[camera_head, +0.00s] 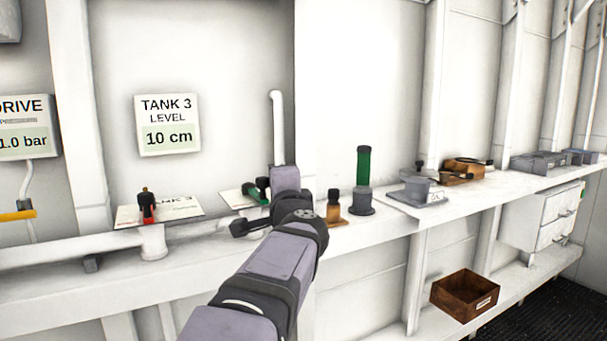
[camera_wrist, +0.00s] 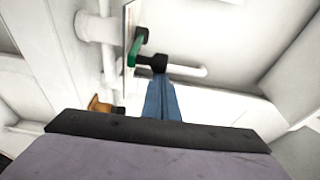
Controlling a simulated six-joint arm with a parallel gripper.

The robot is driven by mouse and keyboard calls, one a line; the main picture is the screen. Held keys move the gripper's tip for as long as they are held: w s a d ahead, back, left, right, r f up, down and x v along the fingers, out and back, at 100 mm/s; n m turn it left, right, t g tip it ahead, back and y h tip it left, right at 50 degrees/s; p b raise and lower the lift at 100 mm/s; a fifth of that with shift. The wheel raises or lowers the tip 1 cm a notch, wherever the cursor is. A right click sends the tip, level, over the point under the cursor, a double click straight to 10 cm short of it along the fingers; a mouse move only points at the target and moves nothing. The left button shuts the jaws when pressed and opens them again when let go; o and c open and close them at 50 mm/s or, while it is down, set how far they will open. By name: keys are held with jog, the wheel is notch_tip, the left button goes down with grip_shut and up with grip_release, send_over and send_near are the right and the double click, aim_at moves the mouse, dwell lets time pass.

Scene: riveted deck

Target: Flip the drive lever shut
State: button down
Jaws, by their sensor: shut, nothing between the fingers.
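A lever with a green handle (camera_wrist: 138,46) and a black hub (camera_wrist: 152,62) shows in the wrist view. It also shows in the head view as a green handle (camera_head: 262,186) above a white plate, partly hidden by my arm. I see no readable drive label on it, so I cannot tell for sure that it is the drive lever. My gripper (camera_wrist: 162,80) has its blue fingers shut and empty, with their tips close to the black hub. I cannot tell whether they touch. In the head view the fingers are hidden.
A red and black lever (camera_head: 147,207) stands on a TANK 3 plate to the left. A yellow bar (camera_head: 17,215) sits below the DRIVE gauge (camera_head: 25,127). A green-topped post (camera_head: 363,168) and an orange-brown fitting (camera_head: 334,210) stand right of my arm.

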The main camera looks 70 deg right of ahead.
jog(key=shift+w+f, duration=0.15)
jog(key=shift+w, duration=0.05)
jog(key=s+d, duration=0.3)
jog(key=s, duration=0.1)
jog(key=s+a+b, duration=0.2)
jog(key=a+b, duration=0.3)
jog(key=a, duration=0.5)
jog(key=shift+s, duration=0.25)
jog(key=shift+a+r, duration=0.15)
jog(key=shift+r, duration=0.05)
